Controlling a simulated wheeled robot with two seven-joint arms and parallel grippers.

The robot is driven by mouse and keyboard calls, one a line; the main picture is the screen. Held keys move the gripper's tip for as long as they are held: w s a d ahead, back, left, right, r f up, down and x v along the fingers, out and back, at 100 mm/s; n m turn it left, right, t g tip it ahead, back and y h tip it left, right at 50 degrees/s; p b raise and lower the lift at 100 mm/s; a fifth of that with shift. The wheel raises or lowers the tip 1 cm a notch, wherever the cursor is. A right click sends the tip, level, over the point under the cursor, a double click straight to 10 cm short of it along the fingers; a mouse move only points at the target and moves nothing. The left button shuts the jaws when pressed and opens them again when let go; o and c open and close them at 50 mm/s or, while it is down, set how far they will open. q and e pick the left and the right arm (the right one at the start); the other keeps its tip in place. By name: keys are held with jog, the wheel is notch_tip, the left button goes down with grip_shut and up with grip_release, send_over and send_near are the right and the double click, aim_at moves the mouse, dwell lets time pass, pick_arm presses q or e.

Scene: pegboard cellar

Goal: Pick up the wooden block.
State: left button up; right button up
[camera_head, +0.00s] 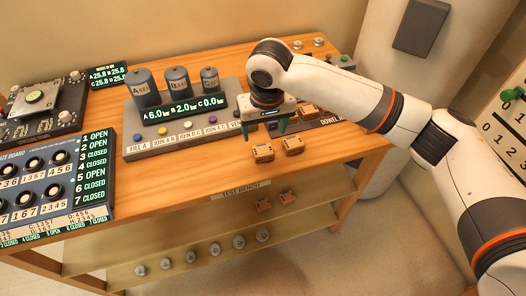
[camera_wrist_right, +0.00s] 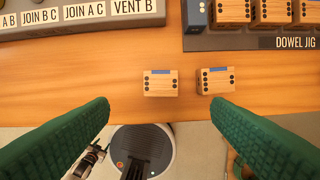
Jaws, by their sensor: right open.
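Two small wooden blocks lie near the table's front edge, each with dark dots and a blue strip. The left block (camera_head: 263,153) also shows in the right wrist view (camera_wrist_right: 160,83); the right block (camera_head: 293,145) also shows there (camera_wrist_right: 215,81). My right gripper (camera_head: 264,130) is open and empty, fingers down, above the table just behind the left block in the head view. In the right wrist view its green fingertips (camera_wrist_right: 160,103) stand apart, with the left block in line with the gap between them. My left gripper is not in view.
The dowel jig (camera_wrist_right: 293,42) holds more wooden blocks behind the loose pair. A panel with three canisters (camera_head: 178,82) and buttons stands to the left, and a valve board (camera_head: 50,180) farther left. Two similar blocks (camera_head: 264,206) sit on the shelf below.

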aim_at(263, 150)
jog(key=f, duration=0.3)
jog(key=w+f+p, duration=0.1)
jog(key=f, duration=0.5)
jog(key=shift+w+a+f, duration=0.2)
jog(key=shift+w+f, duration=0.2)
jog(key=c, duration=1)
